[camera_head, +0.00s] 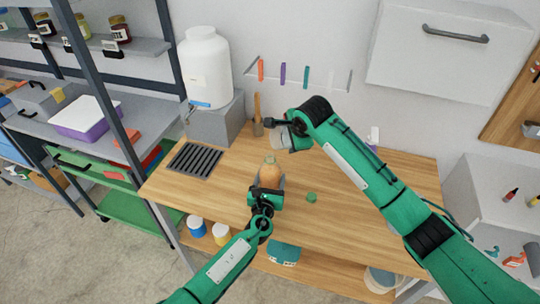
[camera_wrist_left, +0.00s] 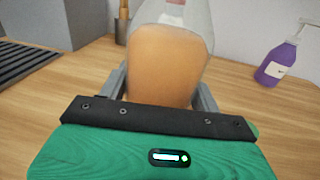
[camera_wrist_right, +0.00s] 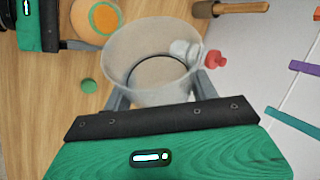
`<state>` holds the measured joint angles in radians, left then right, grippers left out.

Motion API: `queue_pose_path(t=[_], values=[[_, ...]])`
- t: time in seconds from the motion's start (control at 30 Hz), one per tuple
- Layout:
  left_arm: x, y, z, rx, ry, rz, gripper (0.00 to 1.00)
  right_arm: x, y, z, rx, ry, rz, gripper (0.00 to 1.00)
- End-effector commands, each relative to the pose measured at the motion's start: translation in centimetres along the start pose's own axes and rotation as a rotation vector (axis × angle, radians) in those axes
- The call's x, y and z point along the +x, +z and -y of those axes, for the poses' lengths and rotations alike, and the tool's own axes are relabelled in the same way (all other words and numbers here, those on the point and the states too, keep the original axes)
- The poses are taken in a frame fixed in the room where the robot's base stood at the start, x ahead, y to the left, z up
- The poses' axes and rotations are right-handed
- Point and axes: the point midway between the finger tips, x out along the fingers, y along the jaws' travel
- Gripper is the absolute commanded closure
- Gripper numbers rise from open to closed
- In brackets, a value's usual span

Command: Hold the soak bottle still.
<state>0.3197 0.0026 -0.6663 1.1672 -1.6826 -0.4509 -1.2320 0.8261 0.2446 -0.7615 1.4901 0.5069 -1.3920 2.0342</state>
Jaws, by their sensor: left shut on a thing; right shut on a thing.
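The soak bottle (camera_head: 270,172), clear with orange contents, stands upright on the wooden bench. My left gripper (camera_head: 268,188) is shut around its body; the bottle fills the middle of the left wrist view (camera_wrist_left: 168,65). In the right wrist view its round top (camera_wrist_right: 103,17) shows from above. A small green disc (camera_head: 311,197), perhaps its cap, lies on the bench to the right. My right gripper (camera_head: 284,128) is shut on a translucent cup (camera_wrist_right: 150,55), held above the bench behind the bottle. The cup looks empty.
A black drain grate (camera_head: 195,160) lies left of the bottle, with a white tank (camera_head: 206,70) on a grey block behind. A wooden-handled tool (camera_head: 258,115) stands near the wall. A purple pump bottle (camera_wrist_left: 280,62) stands at the back right. The front right bench is clear.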

Motion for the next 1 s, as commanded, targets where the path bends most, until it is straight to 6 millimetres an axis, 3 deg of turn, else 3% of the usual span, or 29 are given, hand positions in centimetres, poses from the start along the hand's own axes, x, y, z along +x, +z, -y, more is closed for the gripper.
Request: queue_pose_path(t=[0.7, 1.0], values=[[0.0, 0.0, 0.0, 0.0, 0.0, 0.0, 0.71, 3.0, -0.4, -2.0, 0.303, 0.102, 0.431, 0.68], [0.0, 0.0, 0.0, 0.0, 0.0, 0.0, 0.71, 4.3, -2.3, -2.5, 0.447, 0.151, 0.641, 0.68]])
